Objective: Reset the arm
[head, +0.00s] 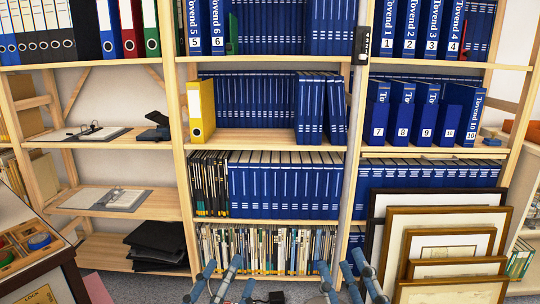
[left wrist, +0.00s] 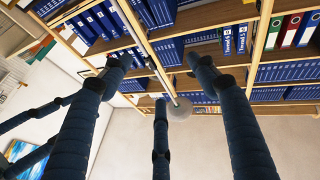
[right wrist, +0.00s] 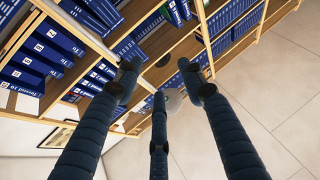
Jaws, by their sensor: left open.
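My left gripper (head: 226,272) is low in the head view, in front of the bottom shelf of the middle bookcase. Its dark blue fingers are spread with nothing between them, as the left wrist view also shows (left wrist: 160,72). My right gripper (head: 344,270) is low and further right, left of the stacked frames. Its fingers are also spread and empty in the right wrist view (right wrist: 160,75). Both grippers appear upright, apart from each other. Most of both arms is hidden below the head view's lower edge.
Wooden bookcases (head: 270,145) full of blue binders (head: 285,185) line the wall. Several framed prints (head: 448,218) lean at the lower right. A table with a wooden tray (head: 30,238) stands at the left. A yellow binder (head: 201,110) stands on the middle shelf.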

